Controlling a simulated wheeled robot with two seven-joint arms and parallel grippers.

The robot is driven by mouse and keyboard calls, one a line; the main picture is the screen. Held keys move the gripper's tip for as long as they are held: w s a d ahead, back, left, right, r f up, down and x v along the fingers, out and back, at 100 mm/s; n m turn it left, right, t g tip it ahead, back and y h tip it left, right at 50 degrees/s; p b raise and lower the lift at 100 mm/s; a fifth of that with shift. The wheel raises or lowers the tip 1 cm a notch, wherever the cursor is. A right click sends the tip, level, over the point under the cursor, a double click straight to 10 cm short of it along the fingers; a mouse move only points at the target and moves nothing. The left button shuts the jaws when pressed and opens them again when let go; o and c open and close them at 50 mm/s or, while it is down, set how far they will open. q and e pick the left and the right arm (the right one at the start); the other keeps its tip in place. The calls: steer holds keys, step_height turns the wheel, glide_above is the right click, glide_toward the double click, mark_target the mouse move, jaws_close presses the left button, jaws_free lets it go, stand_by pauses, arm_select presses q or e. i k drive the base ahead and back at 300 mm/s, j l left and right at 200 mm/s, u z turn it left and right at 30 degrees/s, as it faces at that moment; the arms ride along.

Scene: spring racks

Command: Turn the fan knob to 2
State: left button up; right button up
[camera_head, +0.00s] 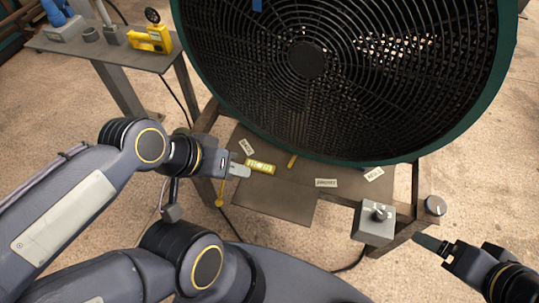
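The large round fan (308,60) has a green rim and black grille and fills the upper middle. Below its right side is a small grey box (374,230) with a grey knob (380,212) on top. I cannot read any numbers at either one. My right gripper (431,243) is right of the box and below the dial, apart from both. Neither gripper's finger gap shows clearly.
A side table (85,48) at upper left holds a yellow tool (150,40) and blue items. Bare floor shows at the right.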

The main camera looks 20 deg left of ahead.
mark_target(380, 216)
steer(key=k, duration=0.5)
steer(key=k+j+u, duration=0.15)
steer(key=k, duration=0.35)
steer(key=k+j, duration=0.1)
steer(key=k, duration=0.4)
steer(key=l+u, duration=0.2)
steer(key=u, duration=0.65)
steer(key=i+l+u, duration=0.15)
steer(key=l+u, duration=0.25)
steer(key=l, duration=0.4)
steer(key=l+u, duration=0.4)
steer(key=l, duration=0.45)
steer(key=k+l, duration=0.1)
steer(key=l, duration=0.95)
steer(key=i+l+u, duration=0.05)
